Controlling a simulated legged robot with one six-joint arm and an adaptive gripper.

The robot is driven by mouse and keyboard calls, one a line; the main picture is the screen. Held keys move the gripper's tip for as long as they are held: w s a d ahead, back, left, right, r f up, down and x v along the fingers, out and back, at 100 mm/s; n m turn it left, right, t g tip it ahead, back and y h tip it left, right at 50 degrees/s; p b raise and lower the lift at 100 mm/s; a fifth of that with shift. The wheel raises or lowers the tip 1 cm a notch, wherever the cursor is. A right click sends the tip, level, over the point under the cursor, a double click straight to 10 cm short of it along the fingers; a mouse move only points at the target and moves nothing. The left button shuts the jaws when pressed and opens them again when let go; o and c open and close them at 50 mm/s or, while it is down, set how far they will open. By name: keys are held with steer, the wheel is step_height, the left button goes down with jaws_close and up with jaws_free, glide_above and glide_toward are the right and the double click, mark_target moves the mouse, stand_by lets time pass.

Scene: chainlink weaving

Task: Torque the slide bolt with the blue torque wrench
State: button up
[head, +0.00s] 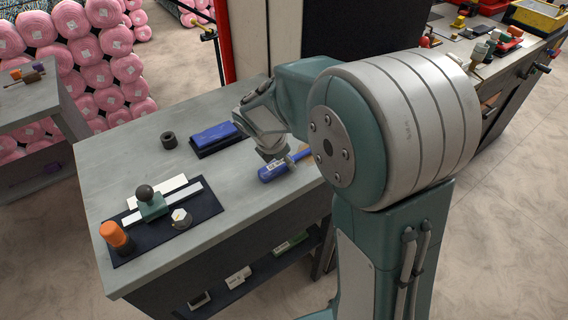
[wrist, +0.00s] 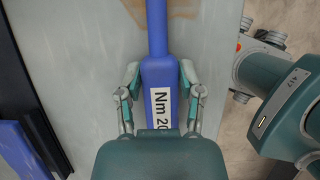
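The blue torque wrench (head: 272,172) lies on the grey workbench near its front right edge. In the wrist view its blue handle (wrist: 159,78), with a white "Nm 20" label, runs up the middle into a thinner shaft. My gripper (wrist: 160,74) is over the handle with one finger on each side. The fingers look open, with little or no gap to the handle; contact cannot be told. The head view shows my gripper (head: 276,152) low at the wrench, whose far end is hidden by my arm. The slide bolt (head: 181,218) appears as a pale hex head on the dark mat.
The dark mat (head: 205,212) also holds a teal slide with a black knob (head: 148,200) and an orange-topped cylinder (head: 115,236). A dark ring (head: 168,140) and a blue block on a black base (head: 215,134) stand behind. Bare bench lies between mat and wrench.

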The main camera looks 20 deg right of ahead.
jaws_close()
